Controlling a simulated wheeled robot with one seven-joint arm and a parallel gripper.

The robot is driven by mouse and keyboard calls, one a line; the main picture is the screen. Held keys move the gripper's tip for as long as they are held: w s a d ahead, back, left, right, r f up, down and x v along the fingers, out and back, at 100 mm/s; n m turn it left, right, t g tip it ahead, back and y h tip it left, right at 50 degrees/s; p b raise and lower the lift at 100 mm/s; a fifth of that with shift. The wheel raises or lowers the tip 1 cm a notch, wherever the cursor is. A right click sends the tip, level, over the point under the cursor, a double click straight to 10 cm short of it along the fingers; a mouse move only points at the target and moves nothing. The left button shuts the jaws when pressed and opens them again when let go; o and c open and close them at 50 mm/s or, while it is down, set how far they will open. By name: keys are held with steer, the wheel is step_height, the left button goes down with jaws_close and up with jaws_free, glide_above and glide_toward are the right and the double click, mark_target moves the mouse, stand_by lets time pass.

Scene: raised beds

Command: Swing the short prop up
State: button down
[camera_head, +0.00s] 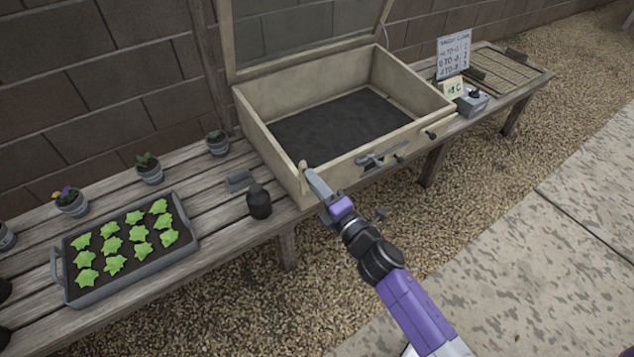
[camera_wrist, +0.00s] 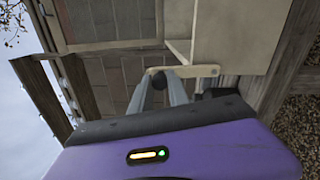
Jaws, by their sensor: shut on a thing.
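The planter box (camera_head: 425,113), a cream wooden cold frame, stands on the bench with its glazed lid (camera_head: 228,40) raised at the back. A short cream bar, which I take for the short prop (camera_wrist: 205,71), shows in the wrist view with a dark knob (camera_wrist: 159,80) near its left end. My gripper (camera_head: 312,176) is at the box's front left corner. In the wrist view my gripper (camera_wrist: 161,92) has its two grey fingers close around the knob. In the head view, a rounded cream end (camera_head: 303,166) rises beside my fingertips; the rest is mostly hidden.
A grey latch (camera_head: 372,159) and dark knobs (camera_head: 430,134) stick out along the box front. A dark bottle (camera_head: 259,201), small pots (camera_head: 149,169) and a seedling tray (camera_head: 190,250) stand left. A grey device (camera_head: 472,103) and a sign (camera_head: 453,55) stand right. Gravel lies in front.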

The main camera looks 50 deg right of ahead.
steer(key=shift+a, duration=0.15)
stand_by(0.3)
steer(key=c, duration=1.3)
jaws_free()
steer(key=shift+o, duration=0.2)
steer(key=b+v, duration=0.1)
steer(key=v, duration=0.6)
steer(key=shift+s, duration=0.4)
steer(key=shift+f, duration=0.1)
